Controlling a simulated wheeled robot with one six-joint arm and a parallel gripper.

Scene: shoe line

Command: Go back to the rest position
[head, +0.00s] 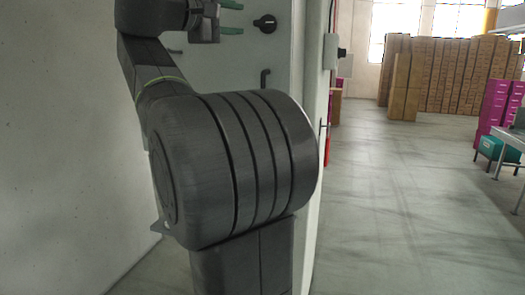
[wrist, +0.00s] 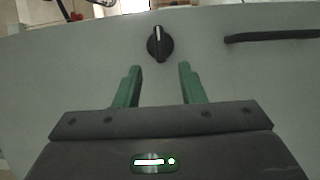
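My gripper (head: 240,17) shows at the top of the head view, at the end of my raised dark arm. Its two green fingers point right toward a light grey panel face. In the wrist view my gripper (wrist: 160,68) is open, with nothing between the fingers. A black rotary knob (wrist: 160,44) with a white mark sits on the panel just beyond the fingertips, roughly centred between them. The knob (head: 265,24) is apart from the fingertips in the head view. The mark points roughly upward in the wrist view.
A dark bar handle (wrist: 270,36) is on the panel right of the knob. The grey cabinet (head: 300,60) stands close to my arm. Box stacks (head: 440,75), magenta drawers (head: 492,112) and a table (head: 513,140) stand farther right. The floor (head: 400,200) between is clear.

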